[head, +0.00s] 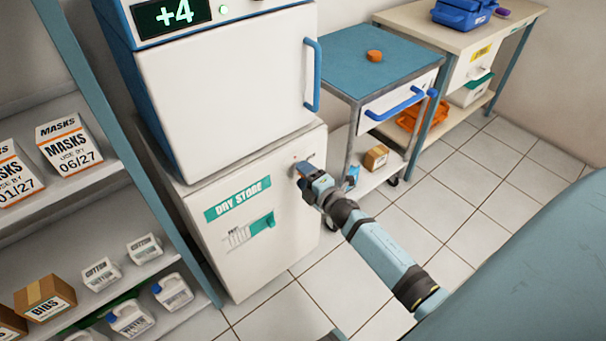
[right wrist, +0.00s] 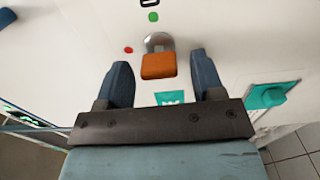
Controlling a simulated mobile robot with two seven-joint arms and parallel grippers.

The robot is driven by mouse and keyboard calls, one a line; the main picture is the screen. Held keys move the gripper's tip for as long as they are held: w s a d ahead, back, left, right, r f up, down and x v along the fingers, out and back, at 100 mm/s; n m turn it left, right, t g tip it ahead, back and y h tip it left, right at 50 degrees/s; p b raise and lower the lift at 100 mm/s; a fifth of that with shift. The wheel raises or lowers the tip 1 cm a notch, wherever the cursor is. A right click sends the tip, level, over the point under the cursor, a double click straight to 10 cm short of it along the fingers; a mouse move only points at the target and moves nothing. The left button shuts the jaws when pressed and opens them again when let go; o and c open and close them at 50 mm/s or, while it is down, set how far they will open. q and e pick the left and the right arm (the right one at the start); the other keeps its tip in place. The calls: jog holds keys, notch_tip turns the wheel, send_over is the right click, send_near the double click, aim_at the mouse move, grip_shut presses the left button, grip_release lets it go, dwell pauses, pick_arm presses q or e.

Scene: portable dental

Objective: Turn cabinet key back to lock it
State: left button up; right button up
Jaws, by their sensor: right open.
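The white cabinet (head: 240,225) labelled DRY STORE stands below a white fridge unit. In the right wrist view its key (right wrist: 158,67) has an orange head and sits at a round silver lock (right wrist: 159,41) on the white front. A red dot (right wrist: 128,50) is left of the lock and a green dot (right wrist: 153,17) is above it. My right gripper (head: 304,169) is at the cabinet's upper right; in the right wrist view its open fingers (right wrist: 160,62) stand on both sides of the key, with gaps. The key is hidden in the head view. My left gripper is not in view.
The fridge (head: 230,75) with a +4 display sits directly above the cabinet. A blue-topped trolley (head: 345,50) stands close on the right. Shelves (head: 90,200) with boxes and bottles are on the left. Tiled floor (head: 440,215) is clear in front of the trolley.

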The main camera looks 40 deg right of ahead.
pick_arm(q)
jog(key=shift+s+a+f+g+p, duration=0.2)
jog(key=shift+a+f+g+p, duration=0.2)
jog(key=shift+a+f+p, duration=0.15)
pick_arm(e)
jog(key=s+d, duration=0.1)
jog(key=s, duration=1.2)
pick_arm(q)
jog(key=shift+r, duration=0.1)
